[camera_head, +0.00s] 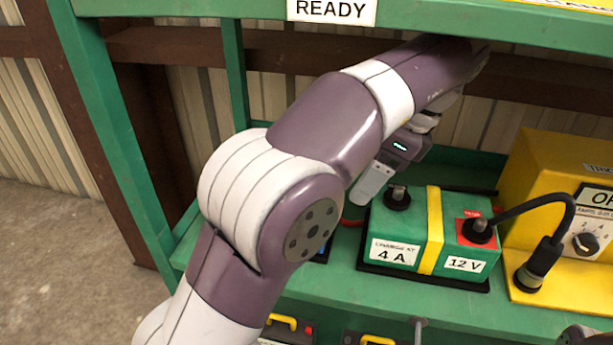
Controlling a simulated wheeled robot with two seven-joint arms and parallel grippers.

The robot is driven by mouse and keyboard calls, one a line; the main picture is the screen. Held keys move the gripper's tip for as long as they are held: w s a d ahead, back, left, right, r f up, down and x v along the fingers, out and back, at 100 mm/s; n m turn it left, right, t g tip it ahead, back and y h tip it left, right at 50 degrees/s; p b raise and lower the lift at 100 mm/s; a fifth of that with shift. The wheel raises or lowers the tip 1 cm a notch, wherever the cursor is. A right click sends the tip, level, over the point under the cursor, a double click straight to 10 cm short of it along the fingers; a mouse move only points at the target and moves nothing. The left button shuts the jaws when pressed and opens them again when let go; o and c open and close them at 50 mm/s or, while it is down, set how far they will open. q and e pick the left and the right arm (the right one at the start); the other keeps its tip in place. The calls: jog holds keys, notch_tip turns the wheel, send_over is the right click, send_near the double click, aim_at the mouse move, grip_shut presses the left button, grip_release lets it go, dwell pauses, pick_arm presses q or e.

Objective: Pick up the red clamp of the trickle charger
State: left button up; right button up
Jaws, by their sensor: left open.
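My left arm reaches across the middle, and its gripper (372,184) hangs open behind and left of the green battery (402,222). One light finger shows clearly; the other is mostly hidden. I cannot make out a red clamp. A short red cable (351,223) shows beside my arm, left of the battery, and runs behind the arm. The yellow box (547,170) at the right has a partly cut-off label starting "TRI" and a dial (586,243). My right gripper is not recognizable in view.
The battery sits in a black tray on a green shelf (430,292). A black cable (545,203) arches from its red-marked right post to a plug at the yellow box. A green rail with a READY sign (331,10) crosses above. Yellow-handled cases (283,321) stand below.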

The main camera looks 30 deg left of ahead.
pick_arm(q)
jog(key=a, duration=0.2)
jog(key=s+a+b, duration=0.1)
jog(key=a, duration=0.2)
jog(key=shift+s+a+f+b, duration=0.1)
jog(key=shift+s+a+b, duration=0.15)
jog(key=shift+a+b, duration=0.15)
jog(key=a, duration=0.1)
jog(key=s+a+b, duration=0.1)
jog(key=a, duration=0.1)
jog(key=shift+a+f, duration=0.15)
jog(key=shift+a, duration=0.05)
jog(key=b+x, duration=0.2)
jog(key=shift+f, duration=0.35)
jog(key=shift+w+r, duration=0.1)
jog(key=shift+c, duration=0.4)
jog(key=c, duration=1.2)
jog(key=shift+r, duration=0.1)
